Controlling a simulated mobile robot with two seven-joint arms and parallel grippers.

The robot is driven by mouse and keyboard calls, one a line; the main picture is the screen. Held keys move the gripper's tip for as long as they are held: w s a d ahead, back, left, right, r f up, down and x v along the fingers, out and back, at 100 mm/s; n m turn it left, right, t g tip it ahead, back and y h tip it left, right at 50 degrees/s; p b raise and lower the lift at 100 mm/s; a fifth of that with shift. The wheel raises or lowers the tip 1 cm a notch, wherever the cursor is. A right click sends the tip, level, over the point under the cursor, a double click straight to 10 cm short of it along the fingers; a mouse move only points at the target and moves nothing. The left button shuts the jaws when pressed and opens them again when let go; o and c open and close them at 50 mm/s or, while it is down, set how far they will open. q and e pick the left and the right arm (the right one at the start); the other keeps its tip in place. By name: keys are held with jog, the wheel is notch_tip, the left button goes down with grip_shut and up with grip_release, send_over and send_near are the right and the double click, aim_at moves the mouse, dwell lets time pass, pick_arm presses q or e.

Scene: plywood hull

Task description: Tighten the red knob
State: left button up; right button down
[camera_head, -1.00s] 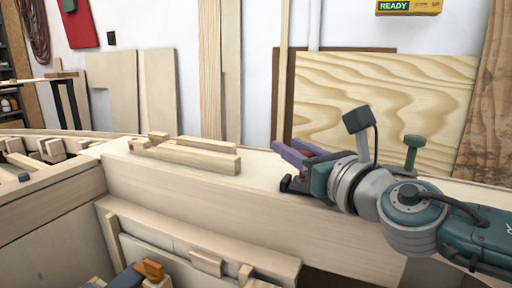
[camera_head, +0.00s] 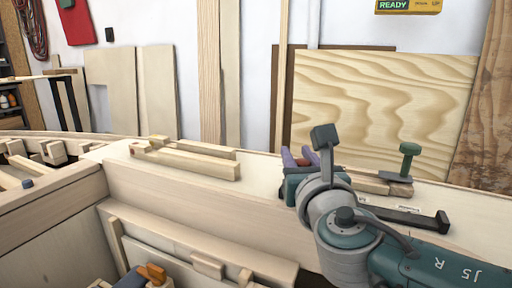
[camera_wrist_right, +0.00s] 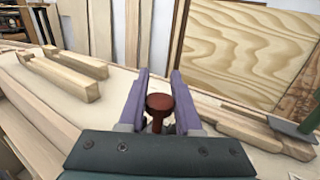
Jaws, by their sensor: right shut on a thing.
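The red knob (camera_wrist_right: 159,103) has a round, dark red head. It stands between the two purple fingers of my right gripper (camera_wrist_right: 158,98) in the right wrist view. My right gripper is shut on it. In the head view a little of the knob (camera_head: 304,162) shows between the fingertips of the right gripper (camera_head: 297,156), above the pale plywood ledge. The wrist and gripper body hide what is below the knob. My left gripper is not in view.
Two pale wood strips (camera_head: 185,160) lie left of the gripper. A green-topped post (camera_head: 408,152), wood pieces (camera_head: 370,183) and a black bar (camera_head: 405,216) are to the right. A grained plywood panel (camera_head: 385,105) stands behind. An orange-handled thing (camera_head: 152,273) shows at the bottom.

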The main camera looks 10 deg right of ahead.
jog(key=m+h, duration=0.2)
jog(key=h, duration=0.1)
jog(key=shift+d+f+g+b, duration=0.1)
jog(key=shift+f+g+b, duration=0.1)
jog(key=shift+g+b, duration=0.15)
jog(key=m+g+h+b, duration=0.1)
jog(key=h+b, duration=0.1)
jog(key=d+m+g+h+b, duration=0.1)
jog(key=m+h+b, duration=0.1)
jog(key=m+g+h+b, duration=0.2)
jog(key=h+b, duration=0.1)
jog(key=shift+s+d+f, duration=0.1)
jog(key=shift+s+d, duration=0.05)
jog(key=shift+s, duration=0.2)
jog(key=shift+s+d+r+m+g+h+b, duration=0.15)
jog(key=shift+r+m+g+h+b, duration=0.1)
jog(key=shift+m+g+h+b, duration=0.55)
jog(key=c, duration=0.6)
grip_release()
jog(key=shift+r, duration=0.15)
